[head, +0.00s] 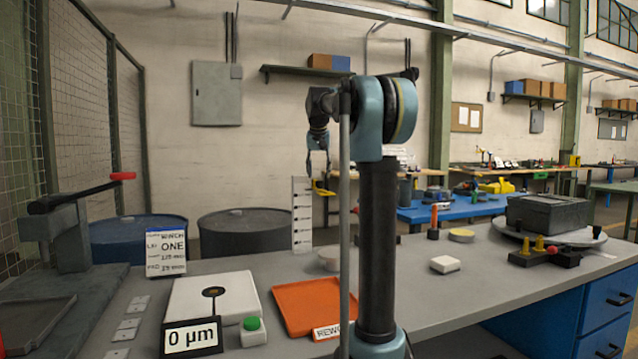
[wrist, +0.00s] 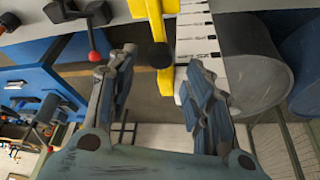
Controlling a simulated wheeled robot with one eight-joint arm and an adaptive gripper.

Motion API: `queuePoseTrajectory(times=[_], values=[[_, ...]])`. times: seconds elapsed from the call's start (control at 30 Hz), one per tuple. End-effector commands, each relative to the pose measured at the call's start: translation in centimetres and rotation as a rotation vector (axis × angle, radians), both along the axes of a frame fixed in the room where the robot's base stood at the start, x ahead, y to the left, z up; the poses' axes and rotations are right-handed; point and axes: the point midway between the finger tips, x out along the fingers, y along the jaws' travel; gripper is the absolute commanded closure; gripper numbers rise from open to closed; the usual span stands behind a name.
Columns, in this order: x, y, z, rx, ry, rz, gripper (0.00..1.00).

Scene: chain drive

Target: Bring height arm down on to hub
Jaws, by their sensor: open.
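The height arm is, as far as I can tell, the yellow bar (wrist: 152,12) beside an upright white scale (wrist: 195,40) in the wrist view. A black round knob (wrist: 160,55) sits against the yellow. In the head view the scale (head: 302,215) stands at the bench's back edge, with a bit of yellow (head: 323,189) beside it. My gripper (wrist: 160,60) is open and empty, its fingers apart on either side of the knob's line; I cannot tell whether they touch it. In the head view my gripper (head: 318,168) hangs above the yellow. I cannot identify the hub for sure; a pale round part (head: 330,260) is partly hidden by my arm.
An orange tray (head: 300,300), a white pad (head: 235,290), a 0 µm display (head: 191,337) and a sign (head: 166,252) lie to the left. A press with a red-tipped lever (head: 122,176) stands far left. A dark box (head: 556,214) is at right.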

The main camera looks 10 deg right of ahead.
Motion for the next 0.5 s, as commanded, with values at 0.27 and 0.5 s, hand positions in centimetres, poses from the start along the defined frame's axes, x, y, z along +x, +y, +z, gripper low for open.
queuePoseTrajectory(times=[0.27,0.5], values=[[1.3,-0.3,-3.2,0.0,0.0,0.0,0.53],[1.6,-0.4,-3.9,0.0,0.0,0.0,0.53]])
